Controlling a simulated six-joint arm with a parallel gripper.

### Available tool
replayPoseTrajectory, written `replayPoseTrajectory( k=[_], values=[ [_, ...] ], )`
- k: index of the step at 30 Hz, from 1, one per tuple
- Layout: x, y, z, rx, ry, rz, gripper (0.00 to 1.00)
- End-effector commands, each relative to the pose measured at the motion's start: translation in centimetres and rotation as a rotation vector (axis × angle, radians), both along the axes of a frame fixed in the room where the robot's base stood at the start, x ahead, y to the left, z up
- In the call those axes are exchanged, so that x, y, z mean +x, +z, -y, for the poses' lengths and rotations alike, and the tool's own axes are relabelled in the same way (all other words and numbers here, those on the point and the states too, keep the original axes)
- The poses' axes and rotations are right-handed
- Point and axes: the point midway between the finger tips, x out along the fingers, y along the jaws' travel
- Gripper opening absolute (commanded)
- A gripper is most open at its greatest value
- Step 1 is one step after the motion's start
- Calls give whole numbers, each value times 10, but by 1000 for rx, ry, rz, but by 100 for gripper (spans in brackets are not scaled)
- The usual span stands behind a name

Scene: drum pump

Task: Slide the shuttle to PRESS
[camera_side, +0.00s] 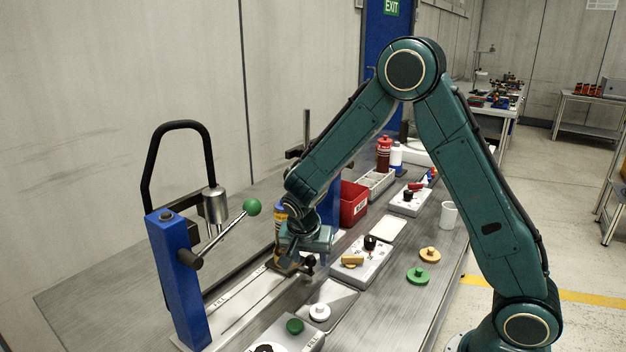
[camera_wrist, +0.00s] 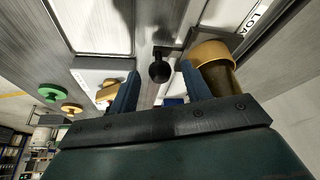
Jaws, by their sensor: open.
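The shuttle shows in the side view as a dark brown block (camera_side: 283,264) on the white track (camera_side: 243,301), partly hidden by my gripper. An amber container with a gold top (camera_wrist: 213,58) stands by it, at the right in the wrist view. A black ball knob (camera_wrist: 160,72) on a short stem lies between my fingertips in the wrist view, with a gap on each side. My gripper (camera_wrist: 159,78) is open and points down beside the shuttle in the side view. A label reading "LOA", cut off, shows in the wrist view. I see no PRESS label.
A blue post (camera_side: 178,280) with a green-balled lever (camera_side: 251,206) stands left of the track. Green (camera_side: 418,276) and yellow (camera_side: 430,254) knobbed discs lie on the bench at right. A white cup (camera_side: 448,215) and red bin (camera_side: 353,203) stand farther back.

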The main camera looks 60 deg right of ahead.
Motion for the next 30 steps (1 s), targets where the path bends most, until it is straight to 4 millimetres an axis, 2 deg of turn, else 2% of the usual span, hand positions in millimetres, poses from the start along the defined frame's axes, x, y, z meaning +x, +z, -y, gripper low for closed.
replayPoseTrajectory(
  k=[11,18,19,26,30],
  values=[
    [1,-4,1,0,0,0,48],
    [0,-4,1,0,0,0,3],
    [0,-4,1,0,0,0,0],
    [1,-3,4,0,-1,0,0],
    [1,-3,12,-1,-2,0,0]
  ],
)
